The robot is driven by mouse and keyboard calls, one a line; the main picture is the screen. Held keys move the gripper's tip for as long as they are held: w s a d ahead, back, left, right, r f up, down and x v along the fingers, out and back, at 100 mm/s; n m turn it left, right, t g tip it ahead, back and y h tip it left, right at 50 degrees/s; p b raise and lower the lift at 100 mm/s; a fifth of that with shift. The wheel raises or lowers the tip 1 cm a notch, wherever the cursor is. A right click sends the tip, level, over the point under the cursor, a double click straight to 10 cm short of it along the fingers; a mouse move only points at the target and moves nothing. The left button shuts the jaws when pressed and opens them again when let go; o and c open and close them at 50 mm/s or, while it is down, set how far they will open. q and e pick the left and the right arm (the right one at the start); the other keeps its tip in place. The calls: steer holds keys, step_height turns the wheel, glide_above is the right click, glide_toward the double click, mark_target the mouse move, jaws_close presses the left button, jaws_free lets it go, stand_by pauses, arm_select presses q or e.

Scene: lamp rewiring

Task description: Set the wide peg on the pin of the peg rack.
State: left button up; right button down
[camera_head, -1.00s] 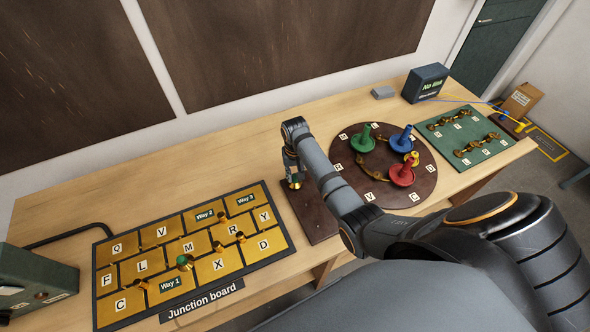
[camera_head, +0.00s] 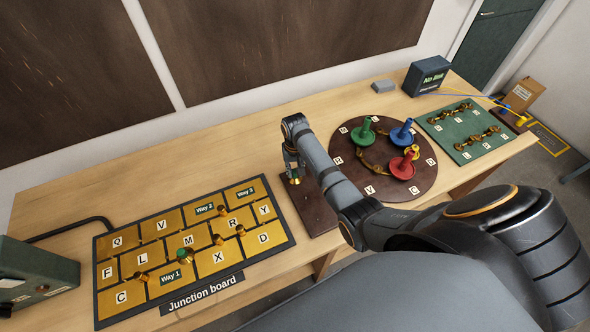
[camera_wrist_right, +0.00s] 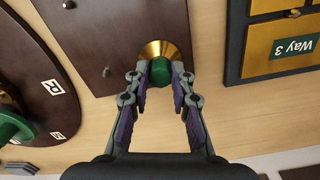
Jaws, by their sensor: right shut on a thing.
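My right gripper (camera_head: 293,172) points down over the brown peg rack (camera_head: 313,214). In the right wrist view, the right gripper (camera_wrist_right: 160,80) is shut on the wide peg (camera_wrist_right: 158,70), which has a green top and a flared brass part. The peg also shows small below the fingers in the head view (camera_head: 295,181). It is over the edge of the peg rack (camera_wrist_right: 100,30) nearest the junction board. Whether it touches the rack cannot be told. The pin under it is hidden. My left gripper is not in view.
The junction board (camera_head: 283,243), with several brass pegs, lies left of the rack. A round brown board (camera_head: 400,197) with green, blue and red pegs is on the right. A green board (camera_head: 487,148) lies beyond it. The table behind the rack is clear.

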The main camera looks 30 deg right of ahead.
mark_target(295, 172)
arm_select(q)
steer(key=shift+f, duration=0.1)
arm_select(e)
steer(key=shift+f, duration=0.1)
steer(key=c, duration=1.2)
jaws_free()
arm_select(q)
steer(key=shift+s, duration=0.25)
arm_select(e)
steer(key=shift+o, duration=0.6)
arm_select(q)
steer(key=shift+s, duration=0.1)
arm_select(e)
step_height(295, 172, up, 12)
